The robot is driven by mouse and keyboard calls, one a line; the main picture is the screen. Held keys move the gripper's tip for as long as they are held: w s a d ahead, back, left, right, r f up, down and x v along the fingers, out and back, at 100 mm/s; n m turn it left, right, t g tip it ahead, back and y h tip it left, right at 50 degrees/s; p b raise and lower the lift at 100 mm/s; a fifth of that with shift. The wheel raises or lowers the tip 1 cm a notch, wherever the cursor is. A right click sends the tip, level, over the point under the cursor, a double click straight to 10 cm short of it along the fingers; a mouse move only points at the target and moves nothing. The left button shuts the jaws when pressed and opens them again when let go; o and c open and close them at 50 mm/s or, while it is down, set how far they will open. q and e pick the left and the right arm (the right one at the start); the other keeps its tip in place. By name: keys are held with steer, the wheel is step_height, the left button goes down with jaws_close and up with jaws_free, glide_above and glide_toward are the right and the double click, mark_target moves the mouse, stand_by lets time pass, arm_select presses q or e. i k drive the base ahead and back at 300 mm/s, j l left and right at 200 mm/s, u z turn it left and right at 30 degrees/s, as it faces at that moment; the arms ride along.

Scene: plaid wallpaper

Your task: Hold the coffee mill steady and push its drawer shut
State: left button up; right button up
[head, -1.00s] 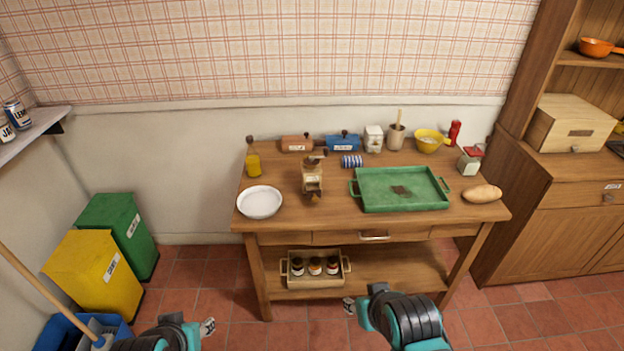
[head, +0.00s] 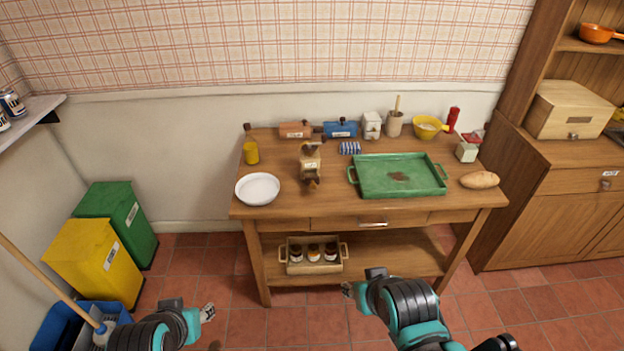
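The coffee mill (head: 310,163) is a small brown wooden box with a dark crank on top. It stands upright on the wooden table (head: 330,208), between the white plate and the green tray. Its drawer is too small to make out clearly, and I cannot tell how far out it is. My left gripper (head: 208,312) is low at the front left, over the floor and short of the table. My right gripper (head: 347,289) is low in front of the table's lower shelf. Both are well apart from the mill, and their fingers are too small to read.
A white plate (head: 257,189) lies left of the mill, and a green tray (head: 365,190) lies to its right. A crate of jars (head: 290,267) sits on the lower shelf.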

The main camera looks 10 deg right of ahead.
mark_target(312, 179)
steer(key=i+j+z, duration=0.6)
steer(key=j+z, duration=0.15)
